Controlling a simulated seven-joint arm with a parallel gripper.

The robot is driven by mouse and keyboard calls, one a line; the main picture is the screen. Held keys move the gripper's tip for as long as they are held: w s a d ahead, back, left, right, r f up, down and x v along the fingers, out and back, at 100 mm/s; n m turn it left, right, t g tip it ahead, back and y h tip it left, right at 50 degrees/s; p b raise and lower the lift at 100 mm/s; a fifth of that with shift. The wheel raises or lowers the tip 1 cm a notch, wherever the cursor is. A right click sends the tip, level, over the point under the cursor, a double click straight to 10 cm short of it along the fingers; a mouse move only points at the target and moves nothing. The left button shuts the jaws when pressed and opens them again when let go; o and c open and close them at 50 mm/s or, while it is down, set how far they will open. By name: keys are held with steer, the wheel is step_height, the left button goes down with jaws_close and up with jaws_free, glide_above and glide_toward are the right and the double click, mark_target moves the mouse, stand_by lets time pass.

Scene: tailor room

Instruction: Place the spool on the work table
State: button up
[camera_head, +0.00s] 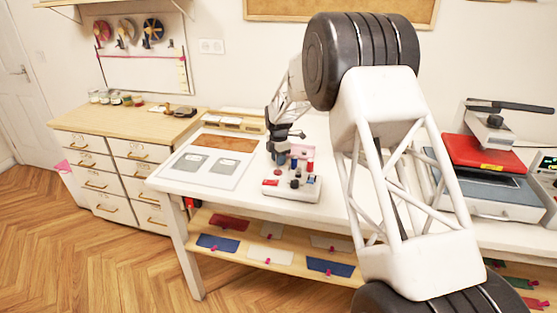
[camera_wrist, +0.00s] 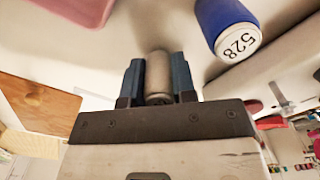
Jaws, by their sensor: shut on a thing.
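In the wrist view, my gripper (camera_wrist: 158,80) has its two blue fingers shut on a grey spool (camera_wrist: 158,72), one finger on each side. The work table (camera_head: 334,205) is the long white table. In the head view, my gripper (camera_head: 281,158) is low over this table, at the back left edge of a white spool stand (camera_head: 290,194). The held spool cannot be made out clearly there. I cannot tell whether the spool touches the stand or the table.
A blue spool labelled 528 (camera_wrist: 226,28) is close to the right of my gripper in the wrist view. The stand holds several red, dark and blue spools. A white board with grey patches (camera_head: 205,165) lies left. A red-topped press (camera_head: 482,155) stands right.

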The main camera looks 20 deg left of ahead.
steer(key=shift+f, duration=0.25)
steer(key=o, duration=0.9)
steer(key=shift+r, duration=0.2)
step_height(320, 180, up, 12)
stand_by(0.4)
stand_by(0.8)
